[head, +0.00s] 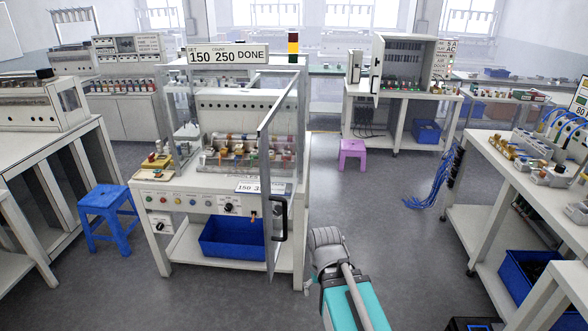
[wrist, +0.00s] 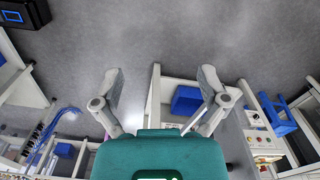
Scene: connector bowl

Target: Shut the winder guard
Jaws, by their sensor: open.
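The winder (head: 225,187) stands left of centre in the head view. Its guard (head: 268,165), a clear panel in a grey frame, stands open, swung out from the front toward me. A black handle (head: 280,220) is on the guard's outer edge. My gripper (wrist: 161,75) is open in the wrist view, with two grey fingers spread wide and nothing between them. In the head view my arm is to the right of the guard and apart from the handle; the fingers are not clear there. The handle is not clear in the wrist view.
A blue bin (head: 235,238) sits on the winder's lower shelf. A blue stool (head: 104,215) stands left of the winder and a purple stool (head: 352,153) behind to the right. A bench (head: 500,175) with hanging blue cables is at right. The floor between is clear.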

